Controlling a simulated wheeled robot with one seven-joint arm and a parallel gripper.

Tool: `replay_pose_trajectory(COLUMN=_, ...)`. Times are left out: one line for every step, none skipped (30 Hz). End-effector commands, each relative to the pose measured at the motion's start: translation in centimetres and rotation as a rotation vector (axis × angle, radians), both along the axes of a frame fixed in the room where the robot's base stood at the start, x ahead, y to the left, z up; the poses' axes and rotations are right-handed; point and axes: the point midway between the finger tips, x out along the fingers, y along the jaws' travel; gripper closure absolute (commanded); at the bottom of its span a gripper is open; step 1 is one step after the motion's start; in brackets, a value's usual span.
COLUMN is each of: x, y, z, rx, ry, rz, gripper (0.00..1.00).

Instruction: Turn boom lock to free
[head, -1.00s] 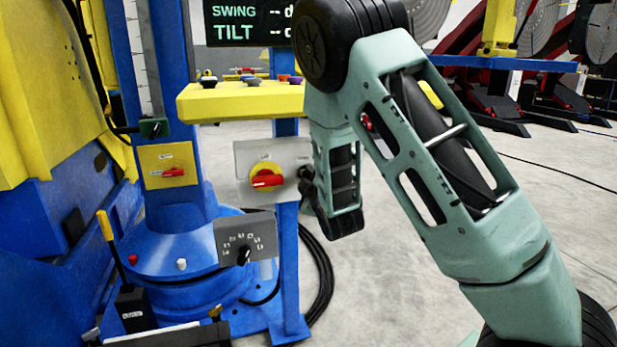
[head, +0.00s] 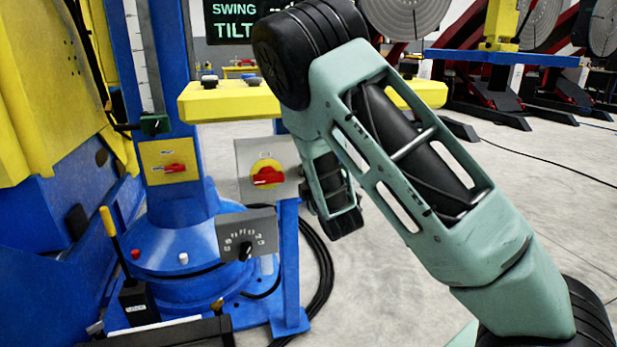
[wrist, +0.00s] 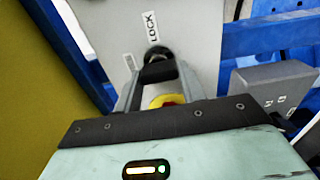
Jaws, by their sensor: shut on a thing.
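The boom lock is a black knob (wrist: 158,54) on a grey panel (wrist: 190,25), beside a LOCK label (wrist: 153,27) and a second label too small to read. My gripper (wrist: 157,74) is shut on the knob in the wrist view. A red knob on a yellow disc (wrist: 168,101) shows between its fingers. In the head view the grey panel (head: 246,158) stands on a blue post, with the red switch (head: 268,176) on its face. My arm covers the panel's right side there, so the boom lock and most of my gripper are hidden.
A grey dial box (head: 247,233) sits below the panel. A yellow plate with a red handle (head: 174,169) is on the blue column to the left. A yellow shelf (head: 235,103) with buttons is above.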

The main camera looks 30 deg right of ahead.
Motion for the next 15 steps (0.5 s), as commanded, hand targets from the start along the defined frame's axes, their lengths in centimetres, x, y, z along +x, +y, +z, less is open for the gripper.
replay_pose_trajectory(x=-0.01, y=0.07, z=-0.07, rx=-0.002, ry=0.003, rz=0.002, gripper=0.83)
replay_pose_trajectory(x=-0.01, y=0.07, z=-0.08, rx=-0.002, ry=0.003, rz=0.002, gripper=0.83)
replay_pose_trajectory(x=-0.01, y=0.07, z=-0.08, rx=-0.002, ry=0.003, rz=0.002, gripper=0.83)
replay_pose_trajectory(x=-0.01, y=0.07, z=-0.08, rx=-0.002, ry=0.003, rz=0.002, gripper=0.83)
replay_pose_trajectory(x=-0.01, y=0.07, z=-0.08, rx=-0.002, ry=0.003, rz=0.002, gripper=0.83)
replay_pose_trajectory(x=-0.01, y=0.08, z=-0.09, rx=-0.001, ry=0.003, rz=0.002, gripper=0.83)
replay_pose_trajectory(x=-0.02, y=0.08, z=-0.09, rx=-0.001, ry=0.003, rz=0.002, gripper=0.83)
replay_pose_trajectory(x=-0.02, y=0.09, z=-0.09, rx=-0.001, ry=0.003, rz=0.002, gripper=0.57)
replay_pose_trajectory(x=-0.02, y=0.08, z=-0.09, rx=-0.001, ry=0.003, rz=0.002, gripper=0.46)
replay_pose_trajectory(x=-0.02, y=0.08, z=-0.09, rx=-0.001, ry=0.003, rz=0.002, gripper=0.38)
replay_pose_trajectory(x=-0.01, y=0.06, z=-0.08, rx=-0.001, ry=0.003, rz=0.002, gripper=0.38)
replay_pose_trajectory(x=-0.01, y=0.06, z=-0.08, rx=-0.001, ry=0.003, rz=0.002, gripper=0.38)
replay_pose_trajectory(x=-0.01, y=0.06, z=-0.07, rx=-0.001, ry=0.001, rz=0.001, gripper=0.38)
replay_pose_trajectory(x=-0.02, y=0.06, z=-0.07, rx=-0.001, ry=0.001, rz=0.001, gripper=0.38)
replay_pose_trajectory(x=-0.01, y=0.04, z=-0.06, rx=-0.001, ry=0.001, rz=0.001, gripper=0.38)
